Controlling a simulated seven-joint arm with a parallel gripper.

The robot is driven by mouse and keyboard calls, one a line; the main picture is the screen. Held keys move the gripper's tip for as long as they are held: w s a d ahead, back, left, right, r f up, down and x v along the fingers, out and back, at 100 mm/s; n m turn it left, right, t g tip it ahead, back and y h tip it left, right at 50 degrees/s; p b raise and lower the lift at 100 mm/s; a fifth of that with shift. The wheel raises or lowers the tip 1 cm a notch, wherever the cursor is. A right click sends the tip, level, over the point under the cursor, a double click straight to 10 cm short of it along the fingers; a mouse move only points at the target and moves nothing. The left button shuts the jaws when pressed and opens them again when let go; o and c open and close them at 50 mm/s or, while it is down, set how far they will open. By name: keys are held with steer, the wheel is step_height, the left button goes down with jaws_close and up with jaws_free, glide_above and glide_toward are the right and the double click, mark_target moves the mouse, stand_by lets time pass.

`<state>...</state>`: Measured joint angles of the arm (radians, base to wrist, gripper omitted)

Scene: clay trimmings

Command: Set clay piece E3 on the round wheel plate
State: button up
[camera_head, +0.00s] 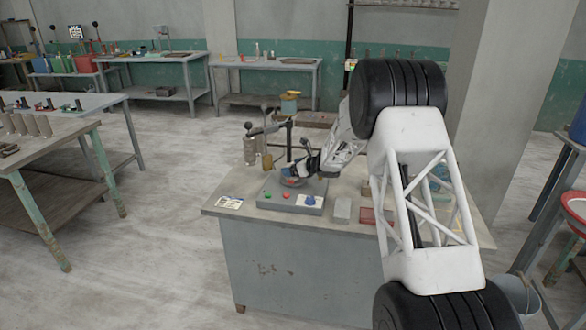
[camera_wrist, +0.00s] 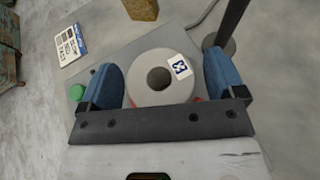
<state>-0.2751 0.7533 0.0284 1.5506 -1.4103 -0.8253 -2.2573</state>
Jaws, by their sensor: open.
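In the wrist view, a round grey ring-shaped piece (camera_wrist: 146,88) with a dark centre hole carries a white label with a blue mark that I cannot read clearly. It may be clay piece E3. It lies between the two blue fingers of my gripper (camera_wrist: 165,82), which is open. I cannot tell whether the fingers touch it. In the head view, my gripper (camera_head: 302,170) is low over the round wheel plate area (camera_head: 291,183) on a grey control box (camera_head: 268,202). The plate is partly hidden there, and what lies under the ring is unclear.
A dark upright post (camera_wrist: 234,22) stands close by the ring. A printed card (camera_head: 229,202), a grey block (camera_head: 342,210) and a red tray (camera_head: 375,216) are also on the bench.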

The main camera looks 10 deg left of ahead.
steer(key=shift+r, duration=0.1)
steer(key=shift+s+d+r, duration=0.2)
steer(key=shift+d+r, duration=0.15)
steer(key=shift+d, duration=0.2)
steer(key=v, duration=1)
steer(key=shift+s+d, duration=0.25)
steer(key=shift+d, duration=0.05)
steer(key=shift+r, duration=0.1)
